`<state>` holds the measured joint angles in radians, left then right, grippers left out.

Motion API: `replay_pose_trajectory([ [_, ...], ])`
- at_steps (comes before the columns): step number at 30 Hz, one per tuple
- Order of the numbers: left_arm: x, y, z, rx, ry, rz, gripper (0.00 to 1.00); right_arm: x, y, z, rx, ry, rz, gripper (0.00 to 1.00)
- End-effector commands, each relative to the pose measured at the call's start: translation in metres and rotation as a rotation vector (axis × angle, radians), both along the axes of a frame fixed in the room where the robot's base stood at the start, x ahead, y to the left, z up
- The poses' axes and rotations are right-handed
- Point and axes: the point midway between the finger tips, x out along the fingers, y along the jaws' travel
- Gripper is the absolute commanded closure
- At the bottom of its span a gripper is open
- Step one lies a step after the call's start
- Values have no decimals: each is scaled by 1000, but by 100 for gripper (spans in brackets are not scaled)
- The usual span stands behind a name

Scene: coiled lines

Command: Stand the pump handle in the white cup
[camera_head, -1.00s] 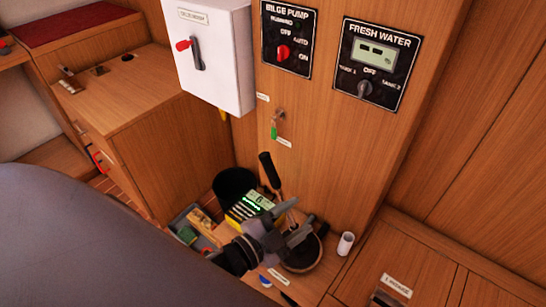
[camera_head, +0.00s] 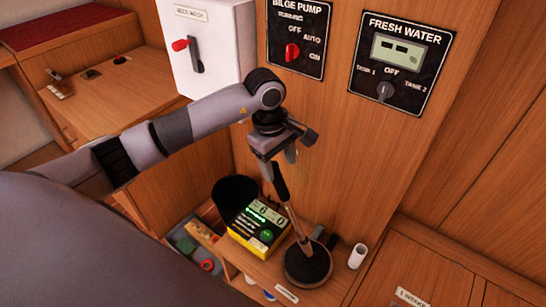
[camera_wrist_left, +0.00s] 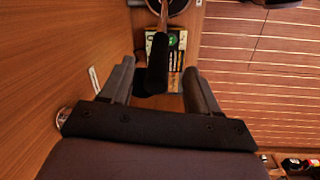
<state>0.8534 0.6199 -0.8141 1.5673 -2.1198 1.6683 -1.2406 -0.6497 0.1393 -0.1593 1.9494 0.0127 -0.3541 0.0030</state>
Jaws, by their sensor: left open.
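The pump handle (camera_head: 281,185) has a black grip and a thin pale shaft. It leans, with its lower end at a round dark base (camera_head: 310,268) on the wooden ledge. My left gripper (camera_head: 284,158) is open at the top of the handle. In the left wrist view the black grip (camera_wrist_left: 158,62) lies between the two spread fingers of the left gripper (camera_wrist_left: 157,68), with gaps visible at the sides. My right gripper is not in view.
A yellow-and-black device with a green display (camera_head: 257,226) and a black bucket (camera_head: 236,192) stand left of the handle. A tray with small items (camera_head: 190,243) is lower left. The panelled wall with the bilge pump panel (camera_head: 298,38) rises close behind. A white switch box (camera_head: 203,50) sticks out.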

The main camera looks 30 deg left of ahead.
Motion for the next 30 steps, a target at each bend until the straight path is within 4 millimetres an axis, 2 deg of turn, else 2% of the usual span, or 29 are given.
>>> replay_pose_trajectory([
  [1,4,10,3,42,-9,-3,39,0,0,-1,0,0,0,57],
  [5,6,19,0,84,-9,-7,39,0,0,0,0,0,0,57],
  [18,12,15,-57,80,-10,-8,39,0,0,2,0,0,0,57],
  [29,13,15,-64,80,-13,-8,39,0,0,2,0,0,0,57],
  [30,13,15,-64,80,-12,-7,42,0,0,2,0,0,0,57],
])
